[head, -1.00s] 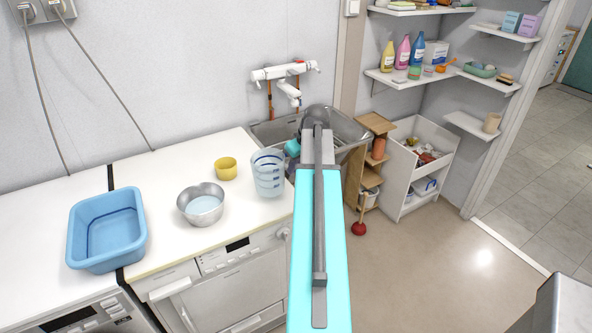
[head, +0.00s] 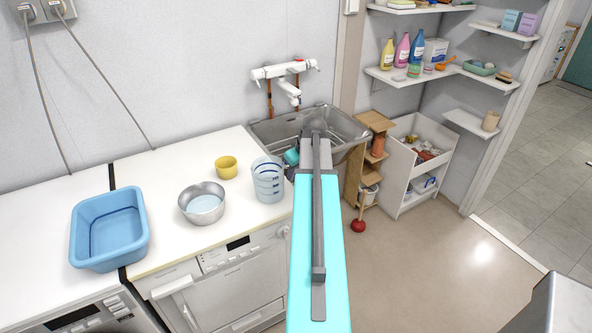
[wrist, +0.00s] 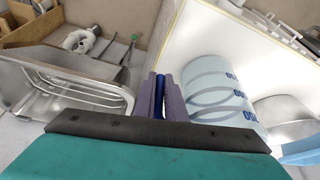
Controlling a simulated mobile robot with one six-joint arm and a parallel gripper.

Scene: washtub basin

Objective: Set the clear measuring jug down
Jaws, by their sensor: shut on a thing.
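The clear measuring jug (head: 268,180), with blue markings, is upright at the right end of the white worktop (head: 160,172), close to the sink. It looks at or just above the worktop; I cannot tell if its base touches. In the wrist view the jug (wrist: 215,88) is just right of my gripper (wrist: 161,88). The fingers are shut on a narrow blue part between them, which appears to be the jug's handle. In the head view my arm hides most of the gripper.
A metal bowl (head: 202,203) and a yellow cup (head: 226,167) stand left of the jug, with a blue basin (head: 108,228) farther left. The metal sink (head: 345,122) lies right of the worktop. A wooden shelf unit (head: 356,165) stands beside the sink.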

